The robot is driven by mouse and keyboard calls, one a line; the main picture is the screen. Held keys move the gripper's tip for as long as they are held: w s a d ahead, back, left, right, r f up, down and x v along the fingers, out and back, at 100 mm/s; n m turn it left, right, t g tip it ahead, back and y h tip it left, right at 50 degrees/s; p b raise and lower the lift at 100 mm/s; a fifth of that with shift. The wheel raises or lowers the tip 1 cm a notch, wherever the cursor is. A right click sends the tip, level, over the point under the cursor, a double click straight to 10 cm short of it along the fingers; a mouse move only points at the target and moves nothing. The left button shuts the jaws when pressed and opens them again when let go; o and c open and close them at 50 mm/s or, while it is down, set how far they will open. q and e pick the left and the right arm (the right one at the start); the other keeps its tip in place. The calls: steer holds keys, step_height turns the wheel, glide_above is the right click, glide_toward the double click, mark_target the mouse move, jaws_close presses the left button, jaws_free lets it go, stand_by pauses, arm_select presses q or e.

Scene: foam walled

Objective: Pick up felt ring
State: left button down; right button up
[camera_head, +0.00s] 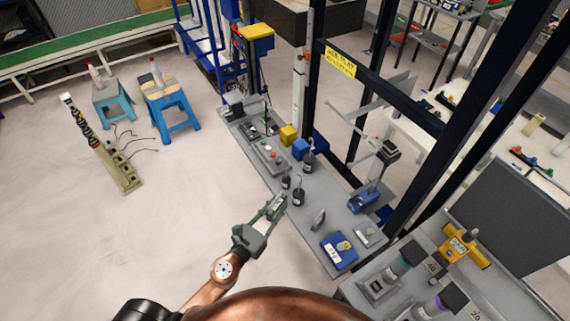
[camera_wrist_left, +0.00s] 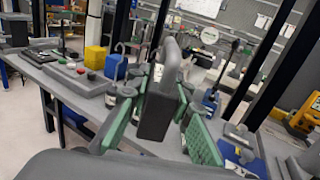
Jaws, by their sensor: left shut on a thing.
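My left gripper (camera_head: 275,205) reaches in over the near left edge of the grey workbench (camera_head: 340,215). My right gripper is not in view.
Small dark bottles (camera_head: 298,198) stand close beyond the gripper. A blue box (camera_head: 339,251), a yellow cube (camera_head: 289,135) and a blue container (camera_head: 300,149) are on the bench. Dark posts (camera_head: 309,85) rise behind.

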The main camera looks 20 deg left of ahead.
arm_select(q)
steer(key=shift+w+a+f, duration=0.2)
steer(key=shift+w+f, duration=0.25)
steer(key=shift+w+f+h, duration=0.15)
steer(key=shift+w+h, duration=0.15)
steer(key=shift+w, duration=0.05)
steer(key=w+d+f+b, duration=0.1)
steer(key=w+d+f, duration=0.1)
steer(key=w, duration=0.1)
steer(key=w+d+f+b, duration=0.2)
steer(key=w+d+f, duration=0.1)
steer(key=w+d+f+b, duration=0.2)
steer(key=w+d+f, duration=0.1)
steer(key=shift+f, duration=0.15)
steer(key=shift+w+d+f+b, duration=0.35)
steer(key=shift+w+f+b, duration=0.1)
steer(key=shift+f+b, duration=0.05)
step_height(320, 180, down, 3)
steer(key=b, duration=0.2)
steer(key=shift+w+d+b, duration=0.15)
steer(key=shift+b, duration=0.2)
steer(key=shift+f+b, duration=0.3)
steer(key=shift+b, duration=0.1)
steer(key=shift+r, duration=0.1)
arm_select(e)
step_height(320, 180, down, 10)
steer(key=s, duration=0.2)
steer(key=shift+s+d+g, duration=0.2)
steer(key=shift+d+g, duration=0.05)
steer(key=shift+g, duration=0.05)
